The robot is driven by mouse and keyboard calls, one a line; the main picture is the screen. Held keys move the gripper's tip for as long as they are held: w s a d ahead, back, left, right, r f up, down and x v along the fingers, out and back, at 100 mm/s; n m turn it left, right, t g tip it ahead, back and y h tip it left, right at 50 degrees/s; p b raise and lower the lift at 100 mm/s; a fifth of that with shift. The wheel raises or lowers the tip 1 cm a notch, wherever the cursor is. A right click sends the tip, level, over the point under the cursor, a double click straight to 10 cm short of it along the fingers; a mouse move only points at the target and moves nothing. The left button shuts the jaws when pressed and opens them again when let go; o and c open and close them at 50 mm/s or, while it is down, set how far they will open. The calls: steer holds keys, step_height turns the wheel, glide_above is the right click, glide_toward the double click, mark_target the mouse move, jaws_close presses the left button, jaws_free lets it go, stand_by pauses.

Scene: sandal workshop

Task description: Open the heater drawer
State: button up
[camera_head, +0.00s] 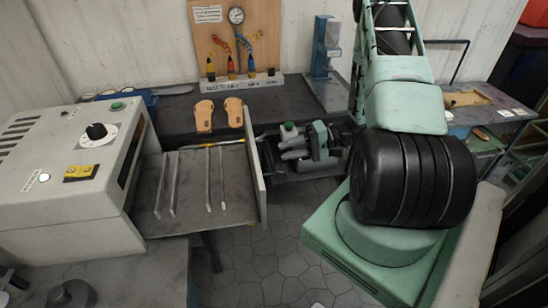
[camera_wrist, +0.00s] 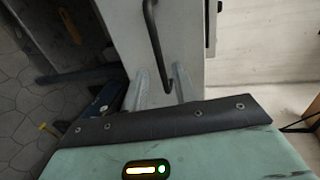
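The heater (camera_head: 65,180) is the pale box at the left of the head view, with a black knob, a green button and a yellow label. Its drawer (camera_head: 235,205) stands well out to the right. In the wrist view a black bar handle (camera_wrist: 152,45) sits on a pale panel (camera_wrist: 125,40). My gripper (camera_wrist: 160,88) is close to the handle's lower end.
Orange sandal shapes (camera_head: 219,115) lie on the dark bench (camera_head: 175,112) behind the drawer. A wooden gauge board (camera_head: 260,30) stands at the back. Green and grey equipment (camera_head: 308,145) is just right of the drawer front. Tiled floor (camera_head: 265,255) is open below.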

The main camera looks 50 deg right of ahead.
steer(key=b+v, duration=0.2)
steer(key=v, duration=0.9)
steer(key=shift+d, duration=0.15)
steer(key=shift+s, duration=0.1)
